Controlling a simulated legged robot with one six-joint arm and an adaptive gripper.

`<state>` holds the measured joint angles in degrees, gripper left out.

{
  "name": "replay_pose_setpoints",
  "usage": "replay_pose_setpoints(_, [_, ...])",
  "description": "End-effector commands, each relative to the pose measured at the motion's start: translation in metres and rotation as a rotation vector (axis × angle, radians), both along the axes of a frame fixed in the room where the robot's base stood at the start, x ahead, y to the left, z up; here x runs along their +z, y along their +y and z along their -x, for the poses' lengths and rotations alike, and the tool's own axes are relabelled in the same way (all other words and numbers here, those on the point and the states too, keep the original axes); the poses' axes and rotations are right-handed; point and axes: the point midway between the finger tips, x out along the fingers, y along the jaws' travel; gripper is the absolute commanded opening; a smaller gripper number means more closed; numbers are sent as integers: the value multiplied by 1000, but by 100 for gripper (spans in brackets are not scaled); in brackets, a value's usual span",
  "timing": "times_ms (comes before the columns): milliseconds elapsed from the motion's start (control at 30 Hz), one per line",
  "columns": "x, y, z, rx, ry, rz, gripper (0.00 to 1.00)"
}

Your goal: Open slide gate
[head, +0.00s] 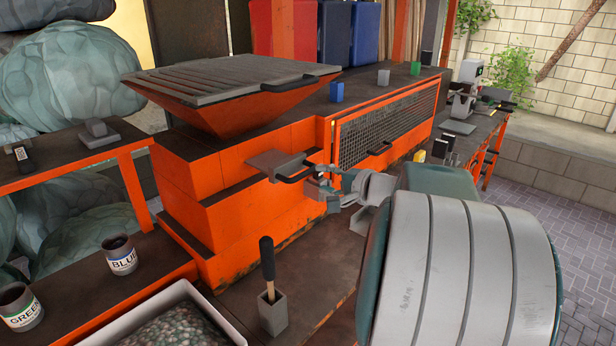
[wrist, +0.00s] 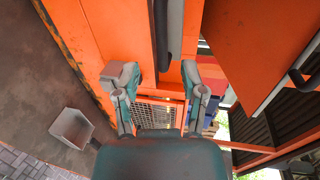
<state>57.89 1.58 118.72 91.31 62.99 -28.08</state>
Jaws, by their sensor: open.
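The slide gate is a grey plate (head: 270,162) with a black handle (head: 291,171), sticking out of the side of the orange machine (head: 215,215) below the hopper. In the wrist view the black handle (wrist: 161,35) runs along the edge of the grey plate (wrist: 176,30). My gripper (head: 318,182) is close to the handle's right end in the head view. In the wrist view my gripper (wrist: 158,78) is open, its two fingers apart with the handle lined up between them, beyond the tips. I cannot tell whether a finger touches the handle.
The hopper with its ribbed grey lid (head: 225,78) stands above the gate. A mesh door (head: 385,130) with a black handle is to the right. A grey holder with a black-handled tool (head: 268,270), a white gravel tray (head: 150,318) and paint cups (head: 120,258) stand in front.

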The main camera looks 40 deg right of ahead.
Motion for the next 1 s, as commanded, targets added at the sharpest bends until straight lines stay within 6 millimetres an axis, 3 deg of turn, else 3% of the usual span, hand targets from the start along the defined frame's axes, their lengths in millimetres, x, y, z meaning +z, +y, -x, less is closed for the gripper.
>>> replay_pose_setpoints(100, [5, -5, 24, -5, -1, 1, 54])
replay_pose_setpoints(300, [10, -9, 47, -3, -1, -1, 54])
replay_pose_setpoints(1000, [10, -10, 51, -1, 0, -2, 54])
